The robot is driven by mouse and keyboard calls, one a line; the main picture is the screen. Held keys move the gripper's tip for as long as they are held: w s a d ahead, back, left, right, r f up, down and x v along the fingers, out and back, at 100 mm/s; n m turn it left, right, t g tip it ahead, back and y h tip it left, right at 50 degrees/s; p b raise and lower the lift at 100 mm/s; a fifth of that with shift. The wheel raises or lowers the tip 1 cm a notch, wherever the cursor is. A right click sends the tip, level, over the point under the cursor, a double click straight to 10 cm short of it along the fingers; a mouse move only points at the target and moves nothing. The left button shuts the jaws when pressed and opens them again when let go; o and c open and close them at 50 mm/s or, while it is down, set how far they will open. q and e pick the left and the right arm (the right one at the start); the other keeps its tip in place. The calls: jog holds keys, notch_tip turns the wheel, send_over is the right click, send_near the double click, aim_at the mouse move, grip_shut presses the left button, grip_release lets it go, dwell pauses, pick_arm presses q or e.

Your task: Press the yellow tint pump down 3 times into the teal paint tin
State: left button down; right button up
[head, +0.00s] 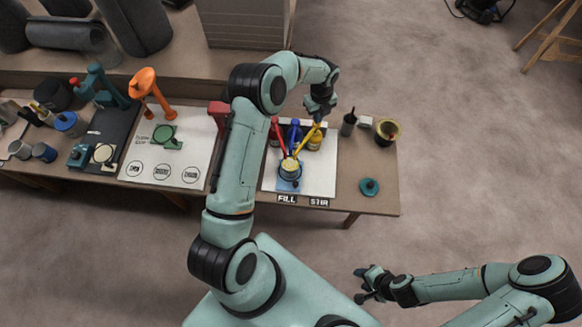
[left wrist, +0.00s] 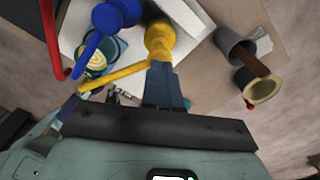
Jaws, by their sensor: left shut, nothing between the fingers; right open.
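The yellow tint pump (head: 315,140) stands at the right of a row of three pumps. Its long spout slants down toward the paint tin (head: 289,172). In the left wrist view the yellow pump (left wrist: 159,42) is just beyond my shut fingertips, and the tin (left wrist: 99,62) has a teal rim with yellow and white inside. My left gripper (head: 319,112) is shut and empty, over the yellow pump's head; its fingers (left wrist: 163,75) overlap the head, and I cannot tell whether they touch. My right gripper (head: 366,284) is open and empty, away from the table at the lower right.
The red pump (head: 274,131) and blue pump (head: 294,133) stand left of the yellow one. An orange tool (head: 150,90) stands at the left.

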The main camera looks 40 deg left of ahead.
pick_arm(q)
jog(key=shift+f, duration=1.4)
pick_arm(e)
jog(key=shift+s+f, duration=0.15)
pick_arm(q)
jog(key=shift+r+p, duration=0.3)
jog(key=shift+r, duration=1.2)
pick_arm(e)
jog(key=shift+w+r, duration=0.5)
jog(key=shift+w, duration=0.15)
pick_arm(q)
jog(key=shift+f, duration=0.15)
